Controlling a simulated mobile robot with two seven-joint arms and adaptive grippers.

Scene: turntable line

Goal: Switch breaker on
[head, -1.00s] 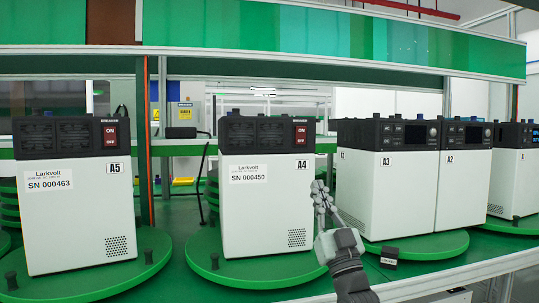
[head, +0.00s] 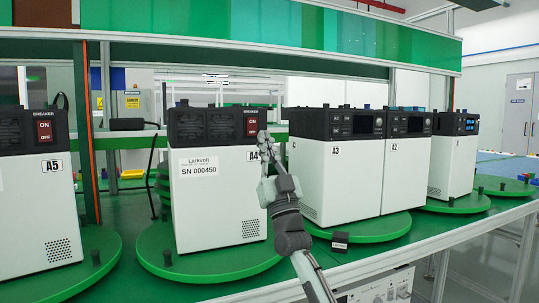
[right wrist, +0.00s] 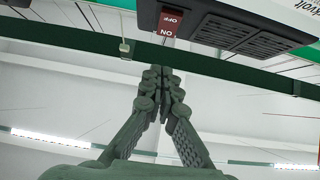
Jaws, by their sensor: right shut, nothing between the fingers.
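The breaker switch (head: 252,127) is a dark red rocker marked ON and OFF at the upper right of the front of the white unit A4 (head: 215,215). A similar red breaker switch (head: 45,131) is on unit A5 (head: 38,225). My right gripper (head: 264,137) is shut and empty, its fingertips just right of and slightly below A4's switch. In the right wrist view the shut fingertips (right wrist: 160,72) point toward the breaker switch (right wrist: 170,22), with a visible gap in the picture; contact is not seen. My left gripper is not in view.
Units A3 (head: 330,180) and A2 (head: 405,175) share a green turntable (head: 370,232) to the right. A4 stands on its own green turntable (head: 205,267) with short black knobs. A small black labelled block (head: 340,241) sits by the front edge. A green overhead panel runs above.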

